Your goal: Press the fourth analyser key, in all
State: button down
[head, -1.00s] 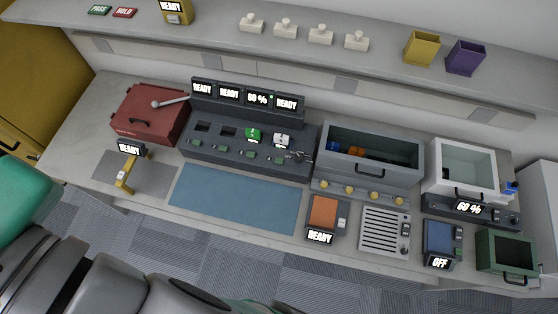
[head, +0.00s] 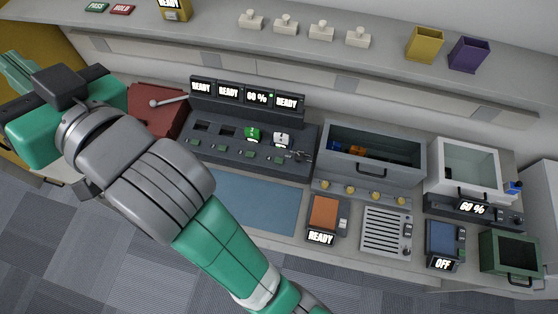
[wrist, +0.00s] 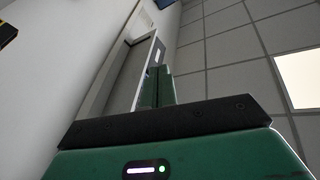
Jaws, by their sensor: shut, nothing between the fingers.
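A dark console with a row of displays (head: 248,97) stands at the back of the bench and looks like the analyser. Its displays read READY, READY, 60 % and READY. Its first two bays look empty; the third holds a green item (head: 252,135) and the fourth a white item (head: 281,140). A row of small green keys runs along its front, the fourth key (head: 280,160) at the right. My gripper (head: 14,68) is at the far left, away from the console. Its green fingers (wrist: 157,88) are shut and empty in the wrist view, against wall and ceiling.
A red case (head: 160,106) stands left of the console, partly behind my arm. A grey open bin (head: 372,173) stands right. A blue mat (head: 262,205) lies in front. The shelf above holds several white blocks (head: 321,33) and two cups (head: 424,46).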

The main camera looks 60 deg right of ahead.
jog(key=w+d+f+m+g+h+b, duration=0.15)
jog(key=d+f+m+g, duration=0.3)
jog(key=d+f, duration=0.9)
jog(key=d+f+m+g+b, duration=0.25)
jog(key=d+f+m, duration=0.35)
jog(key=d+f, duration=0.75)
jog(key=m+g+y+b, duration=0.3)
jog(key=m+g+y, duration=0.1)
jog(key=m, duration=0.8)
send_over(282, 161)
notch_tip(282, 161, down, 33)
jog(key=shift+r+h, duration=0.2)
jog(key=shift+h, duration=0.05)
jog(key=shift+f, duration=0.1)
notch_tip(282, 161, down, 8)
jog(key=b, duration=0.7)
jog(key=shift+f+b, duration=0.35)
jog(key=shift+b, duration=0.1)
